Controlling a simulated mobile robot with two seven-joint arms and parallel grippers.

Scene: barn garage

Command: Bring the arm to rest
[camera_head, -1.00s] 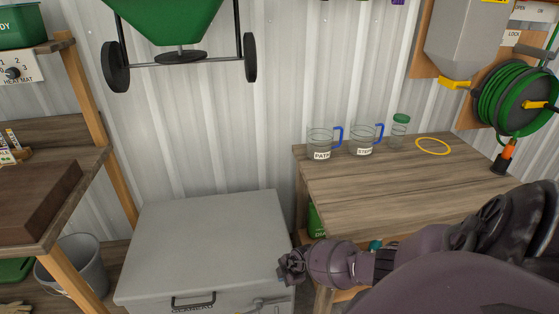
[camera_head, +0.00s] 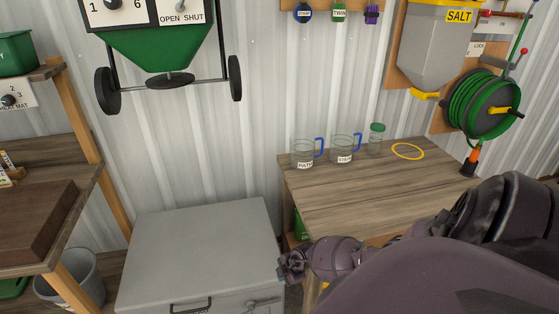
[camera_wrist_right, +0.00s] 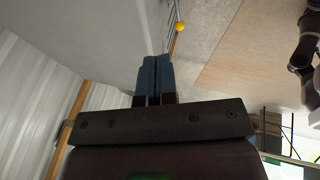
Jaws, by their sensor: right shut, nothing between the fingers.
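My right gripper (camera_head: 292,266) is in the lower middle of the head view, between the grey chest and the wooden table. Its arm comes in from the lower right. In the right wrist view its two blue fingers (camera_wrist_right: 154,75) are pressed together with nothing between them. My left gripper is not in view.
A grey lidded chest (camera_head: 200,245) stands left of the gripper. A wooden table (camera_head: 350,195) on the right holds two labelled jugs (camera_head: 303,155) (camera_head: 342,150), a green-capped jar (camera_head: 376,140) and a yellow ring (camera_head: 407,151). A shelf (camera_head: 75,235) and bucket (camera_head: 75,280) are at left.

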